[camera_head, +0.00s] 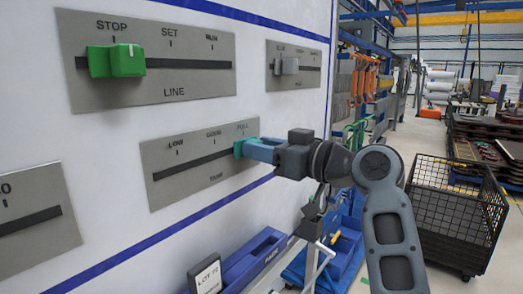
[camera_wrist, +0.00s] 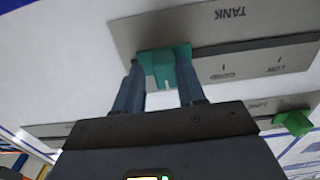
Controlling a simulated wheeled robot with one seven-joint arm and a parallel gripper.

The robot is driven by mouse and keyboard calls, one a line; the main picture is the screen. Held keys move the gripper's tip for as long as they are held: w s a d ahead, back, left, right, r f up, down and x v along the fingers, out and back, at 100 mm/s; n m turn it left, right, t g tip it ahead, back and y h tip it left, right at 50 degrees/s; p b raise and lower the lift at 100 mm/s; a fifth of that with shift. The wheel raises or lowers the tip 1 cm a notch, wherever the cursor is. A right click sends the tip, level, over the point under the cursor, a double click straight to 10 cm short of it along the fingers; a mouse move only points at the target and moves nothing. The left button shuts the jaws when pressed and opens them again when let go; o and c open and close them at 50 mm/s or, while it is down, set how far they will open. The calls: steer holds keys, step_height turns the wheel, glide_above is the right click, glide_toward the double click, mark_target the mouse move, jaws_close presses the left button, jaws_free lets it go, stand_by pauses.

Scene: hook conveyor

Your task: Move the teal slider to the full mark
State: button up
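The teal slider (camera_head: 238,149) sits at the right end of the slot on the TANK panel (camera_head: 163,160), just below the FULL mark (camera_head: 243,128). In the wrist view the panel appears upside down, with the teal slider (camera_wrist: 165,65) at the left end of the slot. My gripper (camera_head: 250,150) reaches it from the right. In the wrist view its two fingers (camera_wrist: 160,72) stand on either side of the slider's front part, tips against it, so it looks shut on the slider. The FULL label is hidden in the wrist view.
A LINE panel (camera_head: 215,85) with a green slider (camera_head: 118,60) is above left. A smaller panel with a grey slider (camera_head: 287,66) is above right. Another panel (camera_head: 35,240) is at lower left. Blue bins (camera_head: 255,255) stand below, and a black mesh cart (camera_head: 455,215) stands at right.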

steer(key=shift+o, duration=1.1)
steer(key=shift+a, duration=0.15)
steer(key=b+v, duration=0.1)
steer(key=v, duration=0.7)
